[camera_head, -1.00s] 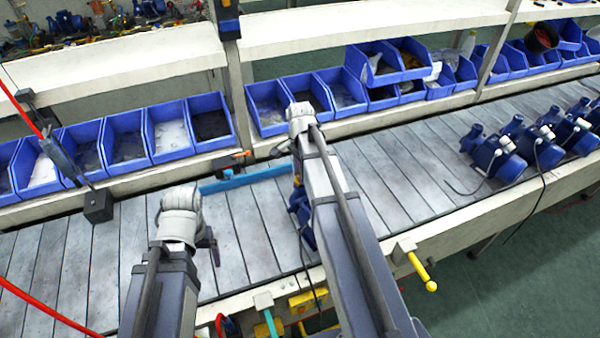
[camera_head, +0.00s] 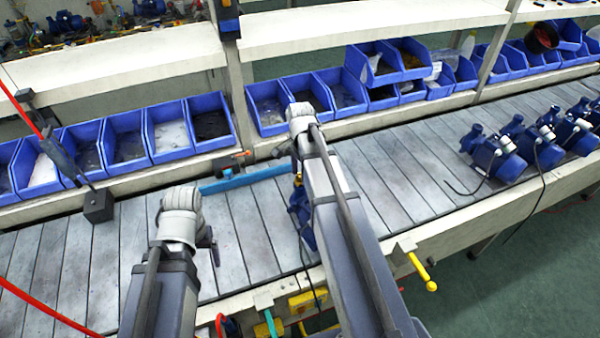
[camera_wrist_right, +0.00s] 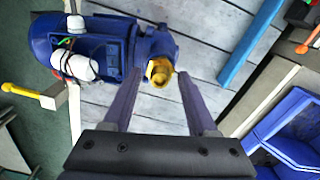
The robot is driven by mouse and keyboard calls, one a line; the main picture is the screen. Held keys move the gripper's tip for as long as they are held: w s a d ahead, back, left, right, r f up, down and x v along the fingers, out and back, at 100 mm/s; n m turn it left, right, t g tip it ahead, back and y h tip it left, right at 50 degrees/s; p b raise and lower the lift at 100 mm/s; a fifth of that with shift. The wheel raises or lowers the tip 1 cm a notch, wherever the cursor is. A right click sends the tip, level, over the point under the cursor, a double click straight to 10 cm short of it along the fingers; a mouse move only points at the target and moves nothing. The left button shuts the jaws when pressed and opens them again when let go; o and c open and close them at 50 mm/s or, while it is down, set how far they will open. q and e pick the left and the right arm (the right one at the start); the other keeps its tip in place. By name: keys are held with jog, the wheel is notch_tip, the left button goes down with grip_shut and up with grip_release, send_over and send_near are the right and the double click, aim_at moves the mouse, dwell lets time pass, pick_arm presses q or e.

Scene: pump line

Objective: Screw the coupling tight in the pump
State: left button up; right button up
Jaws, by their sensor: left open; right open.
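The blue pump (camera_head: 302,217) is on the slatted line, mostly hidden behind my right arm in the head view. In the right wrist view the pump (camera_wrist_right: 100,47) lies at upper left. The brass-coloured coupling (camera_wrist_right: 159,73) sits at its port. My right gripper (camera_wrist_right: 160,78) is open, with one finger on either side of the coupling; whether they touch it is unclear. How deep the coupling is seated cannot be told. My left gripper (camera_head: 213,243) is open and empty over the slats, left of the pump; its fingers show only edge-on.
A blue bar (camera_head: 245,180) lies along the line's back edge. Several blue bins (camera_head: 172,133) stand behind it. More blue pumps (camera_head: 497,155) stand at right. A yellow handle (camera_head: 423,272) sticks out at the front edge. A dark block (camera_head: 98,207) hangs at left.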

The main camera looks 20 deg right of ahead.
jog(key=n, duration=0.3)
jog(key=shift+n, duration=1.7)
grip_shut()
jog(key=shift+m, duration=1.7)
